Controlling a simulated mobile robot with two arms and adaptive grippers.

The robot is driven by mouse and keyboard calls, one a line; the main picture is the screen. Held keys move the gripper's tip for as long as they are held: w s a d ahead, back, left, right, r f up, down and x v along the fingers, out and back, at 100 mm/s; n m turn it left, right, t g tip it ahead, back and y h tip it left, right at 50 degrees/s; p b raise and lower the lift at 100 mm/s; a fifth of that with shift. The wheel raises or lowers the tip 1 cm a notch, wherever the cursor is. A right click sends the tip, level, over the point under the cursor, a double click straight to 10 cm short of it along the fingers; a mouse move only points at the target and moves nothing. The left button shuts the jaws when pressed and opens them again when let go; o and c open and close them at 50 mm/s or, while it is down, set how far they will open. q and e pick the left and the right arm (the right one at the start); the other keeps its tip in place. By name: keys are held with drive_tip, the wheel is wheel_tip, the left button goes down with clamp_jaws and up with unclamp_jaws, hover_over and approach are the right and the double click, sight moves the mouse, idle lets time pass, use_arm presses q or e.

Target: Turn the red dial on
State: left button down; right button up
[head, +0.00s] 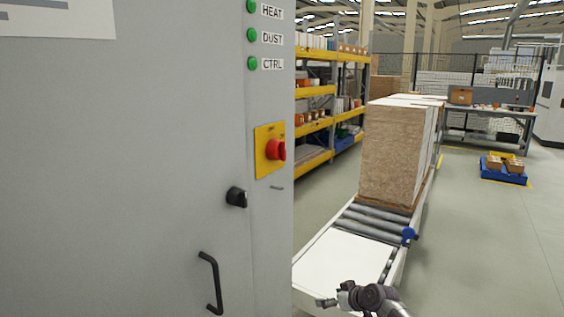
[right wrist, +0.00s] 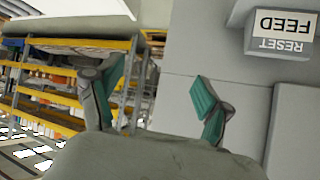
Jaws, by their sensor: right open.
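The red dial (head: 275,149) sits on a yellow plate (head: 262,167) on the grey cabinet (head: 150,170) in the head view. My right gripper (head: 330,299) is low in the head view, below and to the right of the dial and apart from it. In the right wrist view its two teal-padded fingers (right wrist: 155,98) are spread with nothing between them. The dial does not show in the right wrist view. My left gripper is in neither view.
A black knob (head: 236,196) and a black handle (head: 211,283) stick out of the cabinet below the dial. Green lights (head: 252,35) are above it. A roller conveyor (head: 368,225) with stacked boards (head: 393,155) stands to the right. A RESET FEED label (right wrist: 283,28) shows in the right wrist view.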

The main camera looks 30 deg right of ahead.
drive_tip(key=w+d+r+n+t+y, duration=0.1)
drive_tip(key=w+r+t, duration=0.15)
drive_tip(key=r, duration=1.05)
drive_tip(key=n+t+y+b, duration=0.2)
drive_tip(key=n+t+y, duration=0.1)
drive_tip(key=n+y, duration=0.15)
approach(283, 160)
drive_tip(key=w+d+f, duration=0.1)
drive_tip(key=d+f, duration=0.5)
drive_tip(key=f, duration=0.1)
wheel_tip(283, 160, up, 8)
drive_tip(key=s+a+n+y, duration=0.3)
drive_tip(key=shift+h, duration=0.25)
drive_tip(key=p+x, duration=0.7)
drive_tip(key=x, duration=0.6)
drive_tip(key=shift+w, duration=0.35)
drive_tip(key=shift+d, duration=0.1)
drive_tip(key=c, duration=1.2)
drive_tip(key=shift+o, duration=0.2)
